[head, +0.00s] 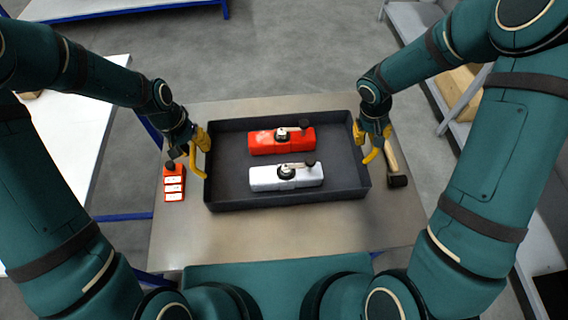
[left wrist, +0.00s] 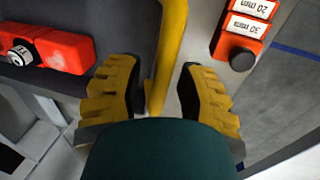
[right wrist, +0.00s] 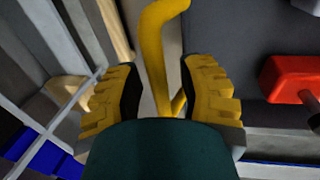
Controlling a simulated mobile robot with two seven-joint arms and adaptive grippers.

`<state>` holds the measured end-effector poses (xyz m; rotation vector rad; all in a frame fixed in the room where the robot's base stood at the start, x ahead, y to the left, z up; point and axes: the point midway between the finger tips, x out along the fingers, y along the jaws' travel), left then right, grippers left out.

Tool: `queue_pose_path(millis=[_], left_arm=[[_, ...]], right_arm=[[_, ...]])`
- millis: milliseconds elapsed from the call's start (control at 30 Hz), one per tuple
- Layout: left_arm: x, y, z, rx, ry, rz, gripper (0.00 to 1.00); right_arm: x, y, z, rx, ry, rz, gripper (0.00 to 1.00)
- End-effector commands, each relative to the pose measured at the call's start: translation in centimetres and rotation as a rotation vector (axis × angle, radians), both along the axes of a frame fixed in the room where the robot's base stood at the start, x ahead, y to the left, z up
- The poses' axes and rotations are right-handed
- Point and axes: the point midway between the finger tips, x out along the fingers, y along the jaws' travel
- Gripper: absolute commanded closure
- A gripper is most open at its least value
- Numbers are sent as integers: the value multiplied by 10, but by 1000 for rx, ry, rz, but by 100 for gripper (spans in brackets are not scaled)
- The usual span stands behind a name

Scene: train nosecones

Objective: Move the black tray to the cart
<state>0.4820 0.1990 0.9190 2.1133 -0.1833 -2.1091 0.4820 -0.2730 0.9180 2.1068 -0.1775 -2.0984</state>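The black tray (head: 228,196) rests on the table with a yellow handle on each short side. A red device (head: 262,142) and a silver device (head: 262,178) lie in it, each with a dark knob. My left gripper (head: 201,142) is at the tray's left side; in the left wrist view its fingers (left wrist: 162,100) stand open with the left yellow handle (left wrist: 168,50) between them. My right gripper (head: 374,138) is at the right side; in the right wrist view its fingers (right wrist: 163,100) are open around the right yellow handle (right wrist: 154,45), with gaps visible.
The metal table (head: 290,245) is bare in front of the tray. A red labelled block (head: 174,184) lies left of the tray, and a hammer (head: 396,178) lies close on its right. A white-topped table (head: 75,150) stands at left, shelving with boxes (head: 458,95) at right.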

Motion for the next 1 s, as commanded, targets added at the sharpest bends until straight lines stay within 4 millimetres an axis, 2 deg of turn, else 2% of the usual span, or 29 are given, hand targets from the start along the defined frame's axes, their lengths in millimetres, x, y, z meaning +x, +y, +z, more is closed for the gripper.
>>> queue_pose_path(millis=[233,367,800,1000], left_arm=[[0,1,1,1,-1,1,63],[1,3,12,1,-4,2,63],[0,18,94,0,-5,2,63],[0,23,114,0,-2,0,63]], right_arm=[[0,-1,0,-1,0,-1,62],[0,-1,0,-1,1,-1,62],[0,-1,0,-1,1,-1,62],[0,-1,0,-1,1,-1,62]])
